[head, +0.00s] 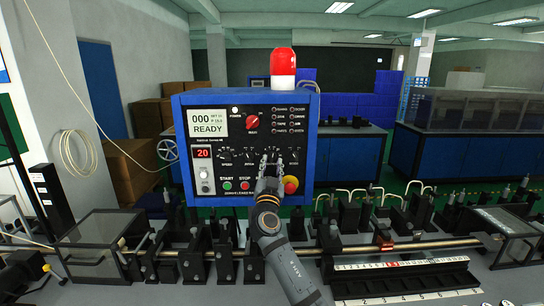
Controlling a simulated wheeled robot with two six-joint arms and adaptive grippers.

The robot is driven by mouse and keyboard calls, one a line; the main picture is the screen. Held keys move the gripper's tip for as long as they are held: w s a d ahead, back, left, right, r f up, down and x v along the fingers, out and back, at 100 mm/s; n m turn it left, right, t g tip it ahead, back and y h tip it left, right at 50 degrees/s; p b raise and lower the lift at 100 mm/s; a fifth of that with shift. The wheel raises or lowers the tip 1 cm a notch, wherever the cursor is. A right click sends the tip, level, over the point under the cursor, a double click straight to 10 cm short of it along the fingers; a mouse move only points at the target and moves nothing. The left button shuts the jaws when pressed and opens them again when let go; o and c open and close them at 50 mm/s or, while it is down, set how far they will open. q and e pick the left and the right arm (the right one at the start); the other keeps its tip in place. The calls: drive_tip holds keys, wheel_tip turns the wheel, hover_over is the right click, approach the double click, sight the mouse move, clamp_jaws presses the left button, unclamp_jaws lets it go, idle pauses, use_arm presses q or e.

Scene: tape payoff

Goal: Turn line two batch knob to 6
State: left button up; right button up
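A row of small black knobs (250,156) with dial marks runs across the panel's middle. The labels are too small to read, so I cannot tell which knob is line two's batch knob. My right gripper (271,160) is in front of the right half of this row, fingers pointing at the panel. Its fingertips look apart, and it hides part of the row. I cannot tell whether it touches a knob. My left gripper is not in view.
The panel also has a READY display (208,122), a red MULTI knob (253,121), a red "20" readout (203,153), START and STOP buttons (244,185) and a red emergency button (291,185) close right of my gripper. A red-white beacon (283,68) tops the box. Black rail fixtures (195,255) stand below.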

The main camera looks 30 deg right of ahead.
drive_tip(key=shift+w+d+r, duration=0.1)
drive_tip(key=shift+w+r, duration=0.1)
drive_tip(key=shift+r, duration=0.25)
drive_tip(key=shift+w, duration=0.1)
drive_tip(key=shift+c, duration=0.3)
drive_tip(key=shift+d, duration=0.1)
drive_tip(key=shift+c, duration=1.3)
clamp_jaws()
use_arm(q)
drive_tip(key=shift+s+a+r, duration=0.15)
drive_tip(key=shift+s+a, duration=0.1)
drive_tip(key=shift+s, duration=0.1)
